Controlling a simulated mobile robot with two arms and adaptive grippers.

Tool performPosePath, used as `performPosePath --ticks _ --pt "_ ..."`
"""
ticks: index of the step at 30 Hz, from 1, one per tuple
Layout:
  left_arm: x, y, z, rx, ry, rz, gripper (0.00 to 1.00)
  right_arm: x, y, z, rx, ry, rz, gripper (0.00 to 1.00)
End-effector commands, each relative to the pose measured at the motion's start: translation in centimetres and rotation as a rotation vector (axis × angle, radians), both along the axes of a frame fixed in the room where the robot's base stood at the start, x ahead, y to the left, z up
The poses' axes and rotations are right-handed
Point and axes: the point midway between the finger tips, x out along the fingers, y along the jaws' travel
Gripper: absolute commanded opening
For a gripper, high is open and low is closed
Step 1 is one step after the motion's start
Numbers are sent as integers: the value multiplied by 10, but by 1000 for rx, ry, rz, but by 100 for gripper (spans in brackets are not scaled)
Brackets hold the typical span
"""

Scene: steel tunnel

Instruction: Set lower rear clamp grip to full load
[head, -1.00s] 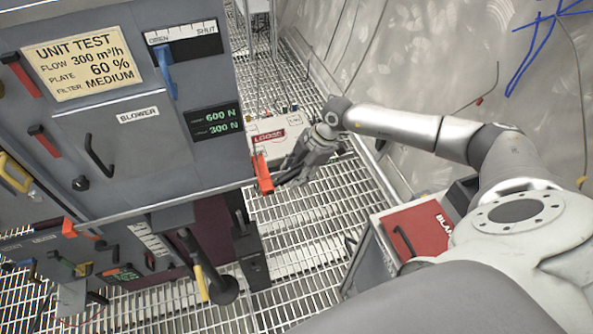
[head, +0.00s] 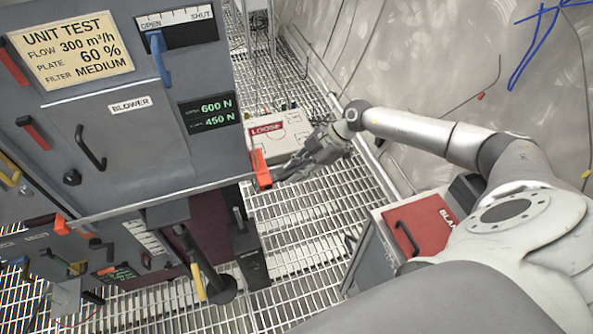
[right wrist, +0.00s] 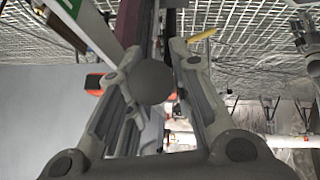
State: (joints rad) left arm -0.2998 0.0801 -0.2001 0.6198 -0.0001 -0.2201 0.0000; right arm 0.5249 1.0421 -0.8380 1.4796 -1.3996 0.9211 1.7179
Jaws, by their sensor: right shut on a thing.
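A grey test unit (head: 150,180) stands at the left. An orange clamp part (head: 260,168) sits at its lower right corner. My right gripper (head: 284,174) reaches in from the right and is at this corner, shut on the clamp grip. In the right wrist view a dark round knob (right wrist: 150,82) shows between the two fingers, with orange (right wrist: 93,83) behind it at left. The exact contact is partly hidden. The green display (head: 208,112) reads 600 N above and 450 N below. My left gripper is not in view.
A pale box marked LOOSE (head: 268,128) lies on the grating behind my right gripper. A cabinet with a red top (head: 418,228) stands under my right arm. The steel tunnel wall (head: 430,60) rises at right. Open grating (head: 315,215) lies between.

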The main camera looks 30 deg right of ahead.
Motion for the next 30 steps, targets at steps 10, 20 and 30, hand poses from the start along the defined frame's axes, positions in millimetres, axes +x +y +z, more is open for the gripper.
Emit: performPosePath --ticks 10,20,30 --pt "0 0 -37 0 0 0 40 -2 -3 -25 207 -47 -1 0" --pt "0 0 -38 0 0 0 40 -1 -3 -23 240 -59 2 0" --pt "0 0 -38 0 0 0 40 -1 -3 -22 240 -59 0 43"
